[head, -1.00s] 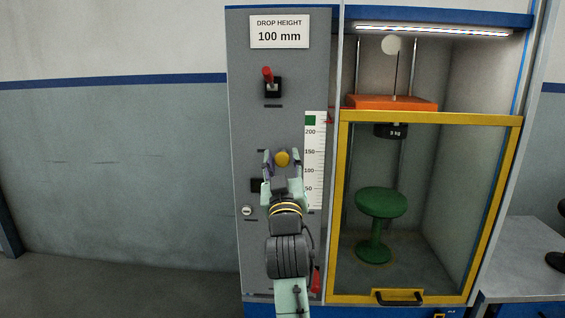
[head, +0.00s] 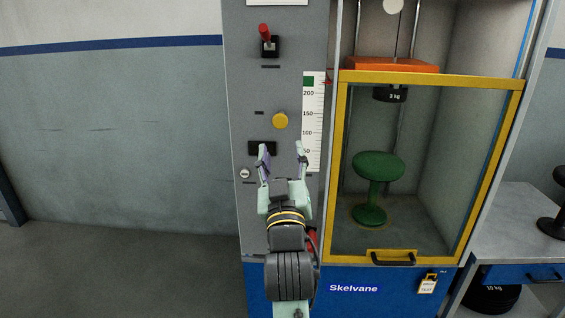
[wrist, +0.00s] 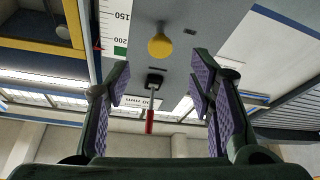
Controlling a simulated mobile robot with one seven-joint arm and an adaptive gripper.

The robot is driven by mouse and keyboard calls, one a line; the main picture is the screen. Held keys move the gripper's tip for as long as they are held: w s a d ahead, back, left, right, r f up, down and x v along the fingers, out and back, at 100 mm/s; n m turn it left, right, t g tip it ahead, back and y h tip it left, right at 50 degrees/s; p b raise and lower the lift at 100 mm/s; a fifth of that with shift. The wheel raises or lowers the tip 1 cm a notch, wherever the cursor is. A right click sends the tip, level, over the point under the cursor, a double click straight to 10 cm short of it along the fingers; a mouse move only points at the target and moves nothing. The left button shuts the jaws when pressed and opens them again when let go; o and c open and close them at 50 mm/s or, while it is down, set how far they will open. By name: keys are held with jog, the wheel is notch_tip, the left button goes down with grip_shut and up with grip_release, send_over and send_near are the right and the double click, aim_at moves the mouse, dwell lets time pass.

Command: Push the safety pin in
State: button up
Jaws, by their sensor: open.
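A round yellow knob (head: 280,121) sits on the grey control panel (head: 243,100), left of the height scale; it looks like the safety pin, though no label on it can be read. How far it stands out from the panel is hard to tell. My gripper (head: 282,150) is open and empty, its fingers pointing at the panel just below the knob in the head view. The wrist view, which looks upside down, shows the knob (wrist: 160,46) beyond the open fingers (wrist: 158,82), with clear space between. No contact shows.
A red-handled lever (head: 264,31) is above the knob. A dark slot (head: 262,148) and small lock (head: 244,174) lie lower left. To the right are the scale (head: 313,125) and a closed yellow-framed door (head: 430,79) before a green stool (head: 376,168).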

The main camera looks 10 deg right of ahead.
jog(key=shift+v, duration=1)
jog(key=shift+c, duration=0.3)
